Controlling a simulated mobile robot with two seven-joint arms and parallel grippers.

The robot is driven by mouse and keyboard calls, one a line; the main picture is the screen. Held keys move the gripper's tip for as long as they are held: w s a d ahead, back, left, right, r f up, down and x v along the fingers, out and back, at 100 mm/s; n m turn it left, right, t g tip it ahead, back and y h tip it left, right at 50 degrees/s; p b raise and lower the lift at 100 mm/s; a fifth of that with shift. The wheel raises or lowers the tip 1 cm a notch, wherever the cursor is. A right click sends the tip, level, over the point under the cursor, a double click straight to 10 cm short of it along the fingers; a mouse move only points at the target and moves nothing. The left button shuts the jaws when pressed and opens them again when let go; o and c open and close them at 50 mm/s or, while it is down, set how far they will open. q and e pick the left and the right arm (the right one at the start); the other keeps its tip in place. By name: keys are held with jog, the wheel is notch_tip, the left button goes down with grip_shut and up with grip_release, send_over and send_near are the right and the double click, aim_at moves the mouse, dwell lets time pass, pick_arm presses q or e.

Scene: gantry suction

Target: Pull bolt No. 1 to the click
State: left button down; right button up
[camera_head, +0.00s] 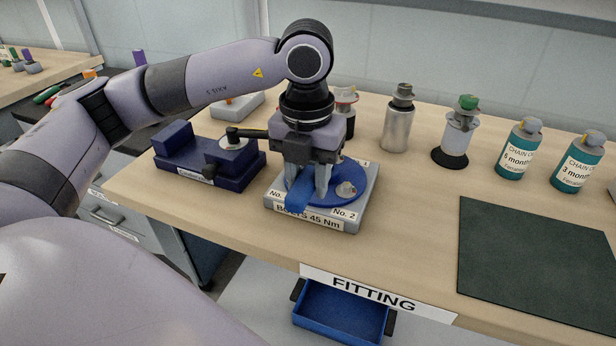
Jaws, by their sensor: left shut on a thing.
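The bolt block (318,221) is a light grey plate on the bench, labelled "BOLTS 45 Nm". It carries a round blue disc (330,198). A silver bolt head (346,190) shows on the disc beside the "No. 2" label. Another label at the front left begins "No."; its number is hidden. A label ending in "1" shows at the back right. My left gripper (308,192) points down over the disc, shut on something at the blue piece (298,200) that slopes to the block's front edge. The gripper hides what lies between its fingers. My right gripper is out of view.
A dark blue fixture (185,160) with a black-handled tool stands close left of the block. Several bottles and canisters (397,125) stand behind and right. A dark mat (540,265) lies at right. A blue drawer (340,312) is open below the "FITTING" sign.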

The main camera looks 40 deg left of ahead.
pick_arm(q)
jog(key=shift+r, duration=0.2)
jog(key=shift+r+p, duration=1.35)
jog(key=shift+r, duration=0.55)
